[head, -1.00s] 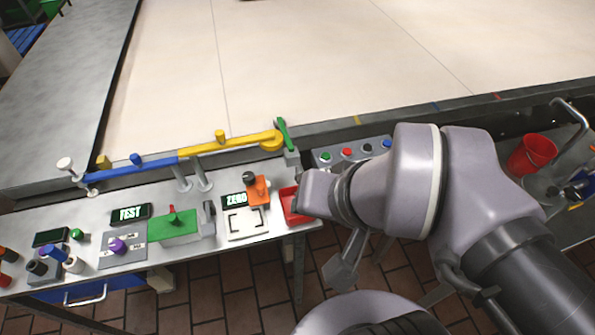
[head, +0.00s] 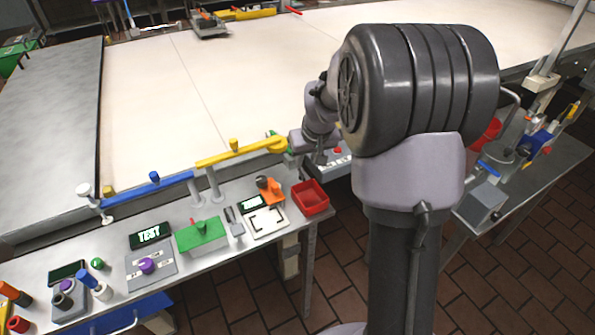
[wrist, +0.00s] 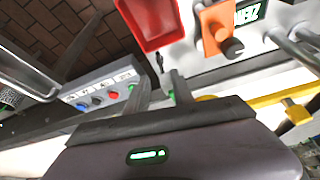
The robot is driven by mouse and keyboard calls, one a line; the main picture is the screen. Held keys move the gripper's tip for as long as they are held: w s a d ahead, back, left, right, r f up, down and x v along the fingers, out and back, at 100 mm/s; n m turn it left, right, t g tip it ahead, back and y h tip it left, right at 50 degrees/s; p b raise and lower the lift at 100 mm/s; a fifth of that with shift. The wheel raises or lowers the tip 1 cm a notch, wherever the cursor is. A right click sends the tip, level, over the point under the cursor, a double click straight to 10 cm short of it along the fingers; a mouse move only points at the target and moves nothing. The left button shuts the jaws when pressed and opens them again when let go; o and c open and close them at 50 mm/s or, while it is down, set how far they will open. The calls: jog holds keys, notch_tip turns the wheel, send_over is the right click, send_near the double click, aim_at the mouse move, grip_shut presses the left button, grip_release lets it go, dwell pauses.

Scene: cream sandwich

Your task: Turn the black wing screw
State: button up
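My gripper (wrist: 160,78) shows in the wrist view with two grey fingers apart and nothing clearly between them. A small black piece (wrist: 159,61), possibly the black wing screw, is just beyond the fingertips, beside the red bin. I cannot tell its shape or whether it is touched. An orange block (wrist: 213,29) with a dark round knob (wrist: 232,47) stands to the right of the fingers. In the head view the orange block (head: 272,191) is on the metal bench, left of the red bin. My arm covers much of the area right of the bin.
A red bin (head: 310,198) sits at the bench's right end. A button box (wrist: 103,94) is left of my fingers in the wrist view. A yellow bar (head: 237,152) runs along the bench's back. The green block (head: 201,235) stands further left.

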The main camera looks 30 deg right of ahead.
aim_at(302, 173)
jog(key=b+x, duration=0.2)
jog(key=x, duration=0.5)
jog(key=shift+w+f, duration=0.1)
jog(key=shift+f, duration=0.15)
jog(key=shift+a, duration=0.1)
grip_shut()
